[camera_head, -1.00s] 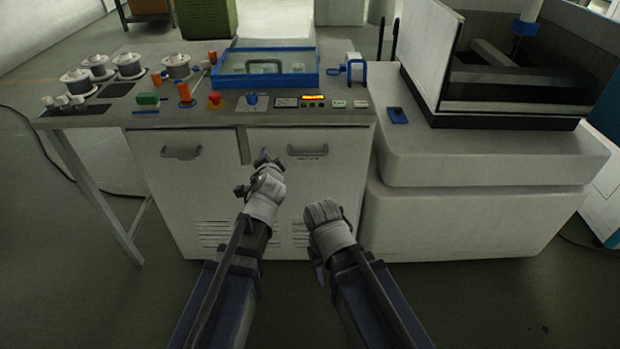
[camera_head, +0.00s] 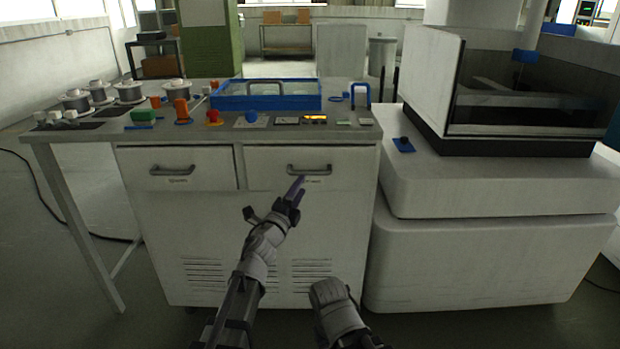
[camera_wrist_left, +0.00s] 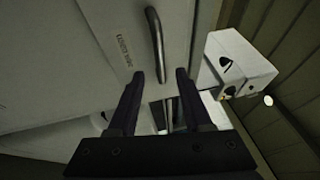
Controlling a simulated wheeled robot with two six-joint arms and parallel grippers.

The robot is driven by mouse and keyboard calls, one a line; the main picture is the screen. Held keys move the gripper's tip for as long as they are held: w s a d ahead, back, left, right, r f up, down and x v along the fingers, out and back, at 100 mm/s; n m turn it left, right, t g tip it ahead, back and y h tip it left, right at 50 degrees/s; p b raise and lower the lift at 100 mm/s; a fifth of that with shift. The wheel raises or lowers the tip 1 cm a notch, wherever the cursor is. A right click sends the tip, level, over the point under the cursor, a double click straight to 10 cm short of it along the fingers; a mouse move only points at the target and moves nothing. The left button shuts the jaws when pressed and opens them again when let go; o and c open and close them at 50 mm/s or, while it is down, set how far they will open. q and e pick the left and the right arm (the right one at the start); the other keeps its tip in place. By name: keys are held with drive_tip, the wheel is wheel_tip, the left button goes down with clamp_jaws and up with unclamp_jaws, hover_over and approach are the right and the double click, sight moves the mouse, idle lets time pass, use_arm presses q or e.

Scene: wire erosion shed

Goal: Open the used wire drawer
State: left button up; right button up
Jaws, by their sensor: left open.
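The cabinet has two closed drawers side by side under its top, a left drawer (camera_head: 210,164) and a right drawer (camera_head: 265,165). Each has a bar handle and a small label I cannot read surely. My left gripper (camera_head: 290,193) is open, just below and in front of the right drawer's handle (camera_head: 309,172). In the left wrist view that handle (camera_wrist_left: 156,45) lies ahead, in line with the gap between the open fingers (camera_wrist_left: 160,75); I see no grip on it. My right gripper (camera_head: 335,300) is low in front of the cabinet, its fingers hidden.
The cabinet top carries spools (camera_head: 129,92), a red button (camera_head: 213,117), a blue knob (camera_head: 251,117) and a blue-framed tray (camera_head: 230,103). A white machine (camera_head: 490,250) stands close on the right.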

sight(309, 174)
use_arm(q)
drive_tip(key=p+x, duration=0.1)
drive_tip(key=x, duration=0.6)
drive_tip(key=shift+w+d, duration=0.1)
drive_tip(key=shift+w, duration=0.25)
clamp_jaws()
idle(1.1)
